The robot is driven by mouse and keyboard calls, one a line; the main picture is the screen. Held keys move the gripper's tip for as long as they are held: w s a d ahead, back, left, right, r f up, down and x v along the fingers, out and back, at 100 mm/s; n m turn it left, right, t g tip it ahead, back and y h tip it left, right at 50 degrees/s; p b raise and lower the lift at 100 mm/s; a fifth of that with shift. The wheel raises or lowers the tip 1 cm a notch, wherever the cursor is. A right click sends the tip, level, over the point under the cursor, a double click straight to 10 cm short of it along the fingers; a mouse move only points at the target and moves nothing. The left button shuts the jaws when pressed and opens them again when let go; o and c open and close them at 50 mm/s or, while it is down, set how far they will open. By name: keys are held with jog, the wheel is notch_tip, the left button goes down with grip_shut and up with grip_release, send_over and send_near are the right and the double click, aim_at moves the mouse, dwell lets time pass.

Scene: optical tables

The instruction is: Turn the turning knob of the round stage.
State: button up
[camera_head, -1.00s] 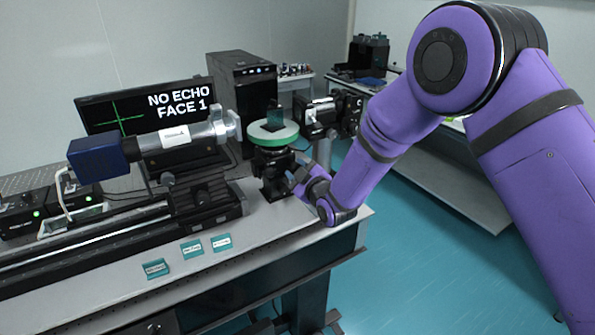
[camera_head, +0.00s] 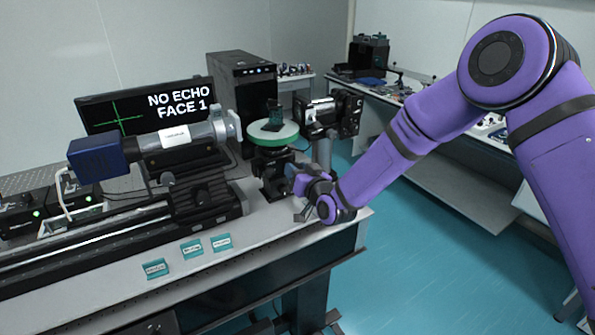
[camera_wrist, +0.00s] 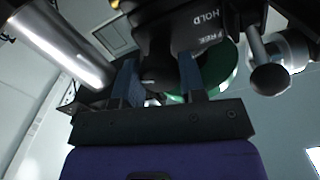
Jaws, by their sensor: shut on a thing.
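The round stage (camera_head: 273,133) has a pale top with a green rim and carries a small dark block. It stands on a black mount at the table's right end. Its green underside also shows in the wrist view (camera_wrist: 222,68). My gripper (camera_head: 292,172) is low beside the front right of the mount. In the wrist view my gripper (camera_wrist: 158,80) has its two fingers on either side of a dark rounded knob (camera_wrist: 157,74), taken as the turning knob, and is shut on it. The head view hides the knob. White lettering, "HOLD" and "FREE", shows on the black part above.
A monitor (camera_head: 150,103) reads "NO ECHO FACE 1" with a green trace. A silver tube instrument (camera_head: 180,137) points at the stage from the left. A black device (camera_head: 333,115) stands right behind it. Teal labelled blocks (camera_head: 192,247) lie on the front table edge.

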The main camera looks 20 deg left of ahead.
jog(key=m, duration=0.6)
jog(key=shift+m, duration=0.3)
dwell(0.4)
jog(key=o, duration=0.9)
jog(key=v, duration=1.1)
